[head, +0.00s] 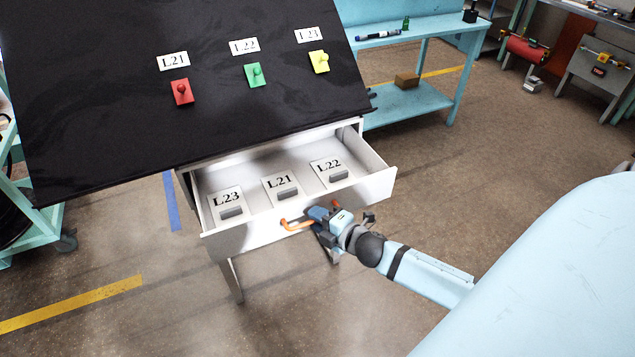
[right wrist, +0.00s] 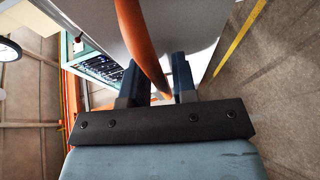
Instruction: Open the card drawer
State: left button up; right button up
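The card drawer (head: 256,239) is a white drawer under the black sloped board, and it stands pulled out. Inside lie three cards with grey grips: L23 (head: 226,202), L21 (head: 281,187) and L22 (head: 332,172). An orange handle (head: 292,226) is on its front. My right gripper (head: 316,214) is at this handle, its fingers on either side of the bar. In the right wrist view the orange handle (right wrist: 148,62) runs between the two dark fingers (right wrist: 158,82), and the gripper looks shut on it. My left gripper is not in view.
The black board (head: 110,120) above carries labels L21, L22 and L23 with red, green and yellow knobbed plates. A light blue bench (head: 405,104) stands behind, with a brown box (head: 407,80). A teal cart (head: 30,250) is at left. Floor in front of the drawer is clear.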

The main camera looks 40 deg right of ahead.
jog(key=shift+o, duration=0.6)
jog(key=shift+s, duration=0.3)
jog(key=b+v, duration=0.1)
jog(key=v, duration=1.2)
jog(key=shift+s+r, duration=0.1)
jog(key=shift+r, duration=0.05)
